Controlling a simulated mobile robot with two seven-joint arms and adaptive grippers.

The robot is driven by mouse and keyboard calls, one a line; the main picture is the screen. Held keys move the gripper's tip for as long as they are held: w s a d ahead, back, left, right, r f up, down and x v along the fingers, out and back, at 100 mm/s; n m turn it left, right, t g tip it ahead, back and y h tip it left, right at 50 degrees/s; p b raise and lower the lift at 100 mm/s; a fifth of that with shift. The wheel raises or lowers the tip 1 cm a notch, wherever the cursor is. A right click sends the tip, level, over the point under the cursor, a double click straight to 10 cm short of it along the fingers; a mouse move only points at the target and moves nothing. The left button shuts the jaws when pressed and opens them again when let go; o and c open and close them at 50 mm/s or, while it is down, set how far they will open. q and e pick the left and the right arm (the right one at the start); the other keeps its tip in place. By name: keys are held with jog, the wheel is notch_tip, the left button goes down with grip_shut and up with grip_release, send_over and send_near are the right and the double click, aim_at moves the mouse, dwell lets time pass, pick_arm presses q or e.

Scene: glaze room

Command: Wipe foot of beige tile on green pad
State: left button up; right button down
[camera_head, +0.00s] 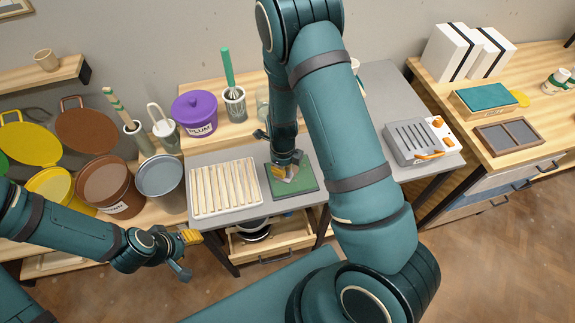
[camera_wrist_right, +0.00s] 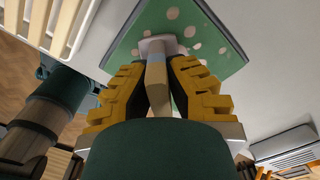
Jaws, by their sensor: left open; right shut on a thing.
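The green pad (camera_head: 297,190) lies on the grey table below my right arm. In the right wrist view the pad (camera_wrist_right: 205,58) shows several pale spots. My right gripper (camera_wrist_right: 160,85) is shut on the beige tile (camera_wrist_right: 157,82), which stands narrow between the yellow fingers. The tile's far end has a blue-grey band and a pale foot over the pad; whether it touches is hard to tell. In the head view my right gripper (camera_head: 288,168) is over the pad and mostly hides the tile. My left gripper (camera_head: 190,238) is open and empty, left of the table's front edge.
A white slatted rack (camera_head: 225,188) stands left of the pad. A grey slotted device (camera_head: 412,142) is to the right. Buckets, including a grey one (camera_head: 162,178) and a brown one (camera_head: 108,185), stand at left. An open drawer (camera_head: 270,245) is below the table.

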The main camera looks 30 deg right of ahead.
dwell(0.4)
jog(key=shift+s+d+f, duration=0.1)
jog(key=shift+s+d, duration=0.15)
jog(key=shift+d, duration=0.9)
jog(key=shift+s+d, duration=0.1)
jog(key=shift+s+d, duration=0.25)
jog(key=shift+d, duration=0.9)
jog(key=shift+a, duration=0.1)
jog(key=shift+w+a, duration=0.15)
jog(key=shift+a, duration=0.45)
jog(key=shift+w+a, duration=0.15)
jog(key=shift+a, duration=0.45)
jog(key=shift+a, duration=0.1)
